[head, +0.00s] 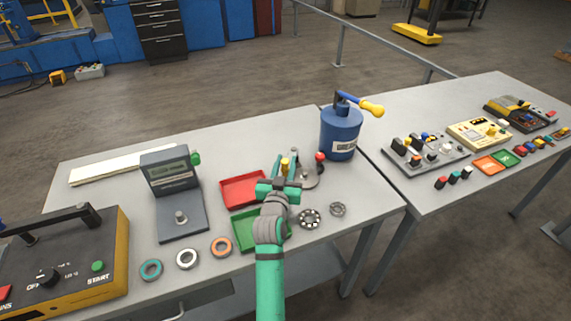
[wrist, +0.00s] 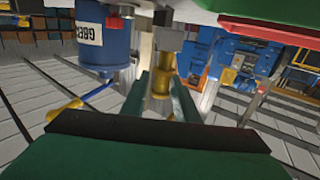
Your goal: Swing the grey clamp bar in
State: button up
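A small stand with a grey curved metal part (head: 309,180) sits on the bench just right of my gripper (head: 284,172). A red knob (head: 320,157) rises at its right side, and a yellow upright piece (head: 285,164) shows at my gripper. In the wrist view, my green fingers (wrist: 165,92) are apart, with a yellow cylinder (wrist: 160,105) between them. I cannot tell whether they touch it. A grey block (wrist: 168,40) shows beyond the fingertips. My gripper and arm hide part of the stand, and I cannot clearly pick out the grey clamp bar.
A blue canister (head: 341,134) with a yellow-handled lever stands behind right. A red tray (head: 243,190) and a green tray (head: 243,236) lie left of my arm. A bearing (head: 309,218) and a smaller ring (head: 338,209) lie in front right. A grey scale (head: 181,220) stands farther left.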

jog(key=shift+o, duration=0.2)
jog(key=shift+a, duration=0.1)
jog(key=shift+r, duration=0.25)
notch_tip(320, 180, up, 2)
jog(key=shift+r, duration=0.2)
jog(key=s+r, duration=1)
jog(key=s, duration=0.4)
jog(key=shift+a, duration=0.2)
jog(key=shift+c, duration=0.4)
